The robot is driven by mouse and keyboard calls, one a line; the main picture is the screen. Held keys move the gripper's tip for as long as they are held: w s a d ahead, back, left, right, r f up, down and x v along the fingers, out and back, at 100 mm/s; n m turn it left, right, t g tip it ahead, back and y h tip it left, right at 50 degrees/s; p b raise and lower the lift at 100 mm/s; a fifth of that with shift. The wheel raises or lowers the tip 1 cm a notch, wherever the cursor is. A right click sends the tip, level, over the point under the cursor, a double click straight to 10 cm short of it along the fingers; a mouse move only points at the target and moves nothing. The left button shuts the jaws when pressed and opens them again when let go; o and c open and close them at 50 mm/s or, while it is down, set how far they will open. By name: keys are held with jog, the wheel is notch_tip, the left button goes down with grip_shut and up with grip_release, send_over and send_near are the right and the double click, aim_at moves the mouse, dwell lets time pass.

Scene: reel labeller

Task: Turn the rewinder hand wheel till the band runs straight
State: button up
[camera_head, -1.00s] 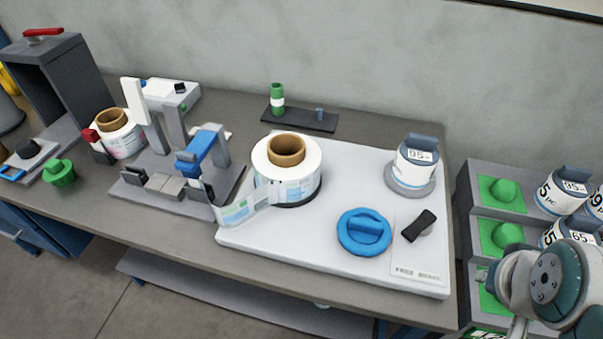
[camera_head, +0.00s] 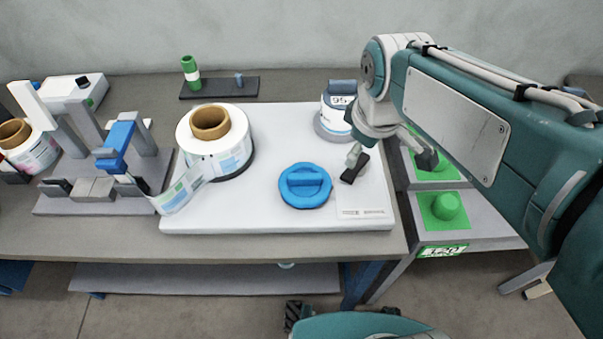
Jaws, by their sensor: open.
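The blue hand wheel (camera_head: 304,200) with a raised grip bar lies on the white rewinder plate (camera_head: 260,222). The bar lies about level across the picture. Behind it to the left, the rewinder roll (camera_head: 216,160) stands on the plate. The printed band (camera_head: 182,190) runs slanting from the roll down left to the grey labeller frame. My gripper (camera_head: 392,158) is open and empty, right of the wheel, over the plate's right edge.
A white 95 container (camera_head: 337,115) stands at the plate's back right, close to my gripper. Green knobs (camera_head: 446,207) sit on a grey rack at right. The labeller (camera_head: 95,207) stands left. A dark tray (camera_head: 220,89) holds a green-white bottle behind the roll. Plate around the wheel is mostly clear.

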aim_at(303, 175)
jog(key=w+a+f+n+g, duration=0.2)
jog(key=w+a+f+n, duration=0.3)
jog(key=a+n, duration=0.4)
jog(key=shift+m+h, duration=0.3)
jog(key=f, duration=0.3)
jog(key=a+f, duration=0.1)
jog(key=f, duration=0.7)
jog(key=shift+w+a, duration=0.1)
jog(key=shift+a, duration=0.05)
grip_shut()
